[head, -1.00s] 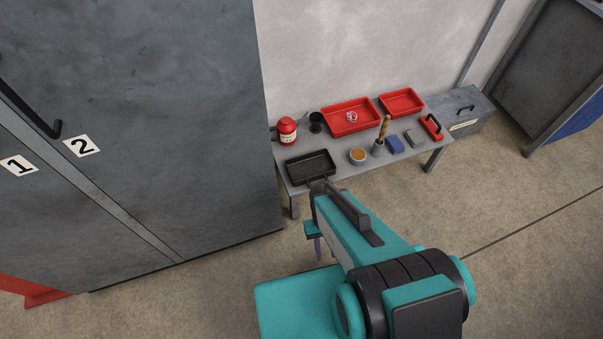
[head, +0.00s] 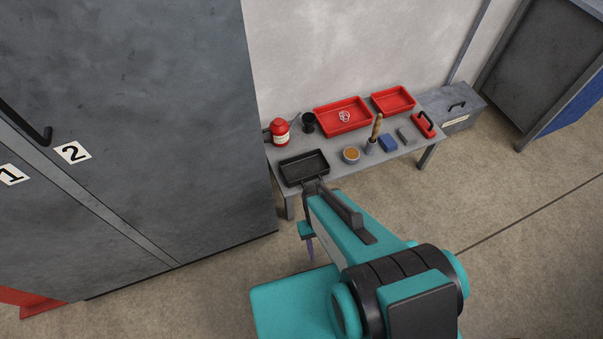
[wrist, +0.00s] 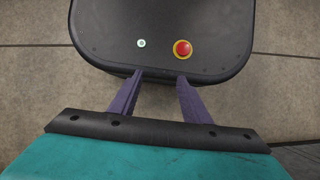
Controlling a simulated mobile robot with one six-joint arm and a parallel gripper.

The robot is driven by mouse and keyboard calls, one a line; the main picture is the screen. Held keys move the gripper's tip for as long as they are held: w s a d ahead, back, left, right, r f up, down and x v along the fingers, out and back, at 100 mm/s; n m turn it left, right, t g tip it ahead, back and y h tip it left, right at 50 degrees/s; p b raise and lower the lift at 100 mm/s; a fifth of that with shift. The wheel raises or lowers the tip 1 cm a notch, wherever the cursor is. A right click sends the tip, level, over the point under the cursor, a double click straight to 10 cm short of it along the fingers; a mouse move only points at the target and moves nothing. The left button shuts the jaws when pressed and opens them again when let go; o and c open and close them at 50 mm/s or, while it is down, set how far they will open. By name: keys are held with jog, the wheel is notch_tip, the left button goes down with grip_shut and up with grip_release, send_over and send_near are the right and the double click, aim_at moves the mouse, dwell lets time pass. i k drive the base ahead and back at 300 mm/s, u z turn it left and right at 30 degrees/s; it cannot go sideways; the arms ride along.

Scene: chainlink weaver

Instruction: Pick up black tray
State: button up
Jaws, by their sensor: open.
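The black tray (head: 304,167) is a shallow rectangular tray on the front left corner of the grey table (head: 336,160) in the head view. It looks empty. My gripper (head: 310,250) hangs pointing down in front of the table's left end, apart from the tray and lower in the picture. Part of it is hidden by my arm. In the wrist view its two purple fingers (wrist: 160,76) are spread with nothing between them. The tray does not show in the wrist view.
A tall grey cabinet (head: 190,110) stands close left. Floor in front is clear.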

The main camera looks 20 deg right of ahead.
aim_at(300, 168)
jog(key=k, duration=1)
jog(key=u, duration=1.5)
jog(key=i, duration=0.3)
jog(key=z, duration=0.5)
